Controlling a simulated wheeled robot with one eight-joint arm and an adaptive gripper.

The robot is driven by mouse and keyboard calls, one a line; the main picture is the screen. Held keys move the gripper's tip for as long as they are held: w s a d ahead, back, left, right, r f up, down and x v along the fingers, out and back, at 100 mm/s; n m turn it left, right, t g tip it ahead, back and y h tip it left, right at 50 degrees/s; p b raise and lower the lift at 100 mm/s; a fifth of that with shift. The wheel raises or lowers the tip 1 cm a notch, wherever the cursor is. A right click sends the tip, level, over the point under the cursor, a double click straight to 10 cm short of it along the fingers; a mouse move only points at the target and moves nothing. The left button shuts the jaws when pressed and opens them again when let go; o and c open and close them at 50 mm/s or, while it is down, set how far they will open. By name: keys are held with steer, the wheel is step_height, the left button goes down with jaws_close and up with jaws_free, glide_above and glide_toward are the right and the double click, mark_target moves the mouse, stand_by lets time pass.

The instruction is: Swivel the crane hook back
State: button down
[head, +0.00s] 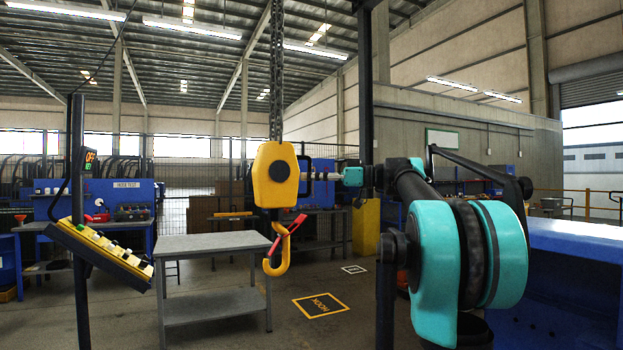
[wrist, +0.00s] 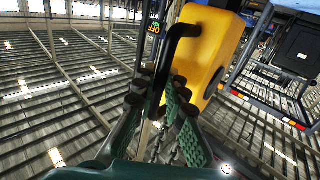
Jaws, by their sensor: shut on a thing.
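The yellow crane hook block (head: 275,180) hangs from a chain (head: 277,75) left of my arm in the head view. Its yellow hook (head: 281,252) curves below, with a red latch (head: 288,231) across the opening. A black handle (wrist: 176,48) stands out from the block's side in the wrist view, where the block (wrist: 208,50) fills the upper middle. My gripper (wrist: 160,88) is shut on this handle, its fingers on either side of the bar. In the head view my gripper (head: 316,176) is small at the block's right side.
A grey table (head: 210,243) stands behind and left of the hook. A post with a slanted button panel (head: 98,242) and a small lit display (head: 91,160) is at left. A yellow-framed floor mark (head: 320,305) reads HOOK. Blue benches line the back.

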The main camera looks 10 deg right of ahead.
stand_by(0.3)
steer(key=shift+s, duration=2.65)
steer(key=shift+d, duration=0.1)
steer(key=s, duration=0.2)
steer(key=s+a, duration=0.1)
steer(key=s, duration=0.2)
steer(key=shift+s, duration=0.1)
steer(key=s+a, duration=0.2)
steer(key=s, duration=0.1)
steer(key=s+a, duration=0.1)
steer(key=shift+s, duration=0.3)
